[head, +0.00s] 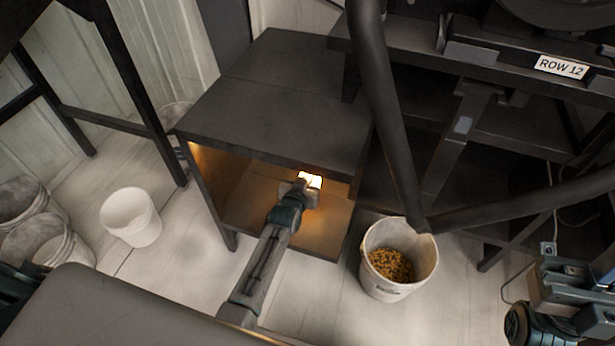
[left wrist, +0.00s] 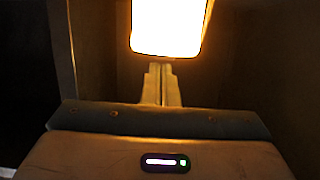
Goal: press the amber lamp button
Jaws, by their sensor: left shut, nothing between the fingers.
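The amber lamp button (head: 312,180) glows bright, almost white, inside an open-fronted dark box; it also fills the top middle of the left wrist view (left wrist: 167,28). My left gripper (head: 304,187) reaches into the box with its tips right at the lamp. In the left wrist view its fingers (left wrist: 162,68) are together and empty, just below the lamp's lower edge. I cannot tell whether they touch it. My right gripper (head: 548,250) is at the lower right edge, away from the box, and its jaws are not clear.
The dark box (head: 270,95) has side walls and a top around my left arm. A white bucket of yellow seed (head: 398,285) stands to its right, an empty white bucket (head: 131,217) to its left. Dark machine frame bars (head: 385,110) fill the right side.

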